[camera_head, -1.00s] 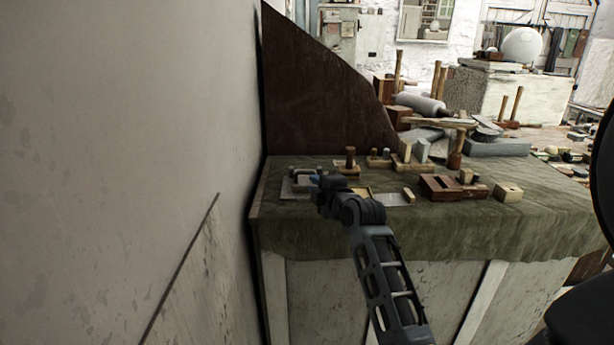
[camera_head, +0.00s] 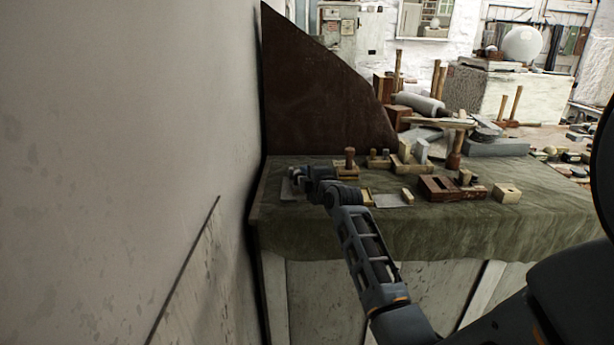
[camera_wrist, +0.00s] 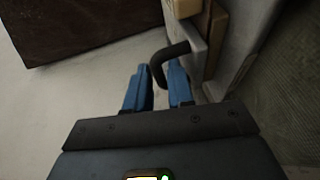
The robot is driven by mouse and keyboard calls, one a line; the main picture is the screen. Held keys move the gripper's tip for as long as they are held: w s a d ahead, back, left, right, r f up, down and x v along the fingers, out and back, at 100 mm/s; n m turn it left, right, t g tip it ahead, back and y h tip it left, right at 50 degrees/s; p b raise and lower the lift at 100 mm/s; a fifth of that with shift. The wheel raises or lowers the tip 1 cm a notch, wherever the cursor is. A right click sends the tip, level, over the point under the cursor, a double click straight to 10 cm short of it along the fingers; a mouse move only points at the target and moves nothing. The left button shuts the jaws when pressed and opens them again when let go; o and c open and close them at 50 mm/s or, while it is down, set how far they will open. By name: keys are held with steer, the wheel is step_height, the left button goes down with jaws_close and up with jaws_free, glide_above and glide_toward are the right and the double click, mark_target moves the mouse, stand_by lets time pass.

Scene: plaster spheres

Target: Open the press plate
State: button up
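In the wrist view, a grey press plate (camera_wrist: 196,52) stands on edge, with a black bent handle (camera_wrist: 172,53) jutting from it. My gripper (camera_wrist: 159,78) has two blue fingers, one on each side of the handle's bent end. The fingers look apart, with small gaps beside the handle; I cannot tell whether either one touches it. In the head view, the grey press (camera_head: 289,187) sits at the left end of the bench by the wall, partly hidden behind my gripper (camera_head: 298,178).
The green-covered bench (camera_head: 400,228) holds a wooden plane (camera_head: 440,188), a small wooden block (camera_head: 507,193) and several other tools to the right. A pale wall (camera_head: 130,150) closes off the left side. A brown panel (camera_head: 325,95) stands behind the press.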

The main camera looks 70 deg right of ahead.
steer(key=shift+c, duration=0.4)
jaws_close()
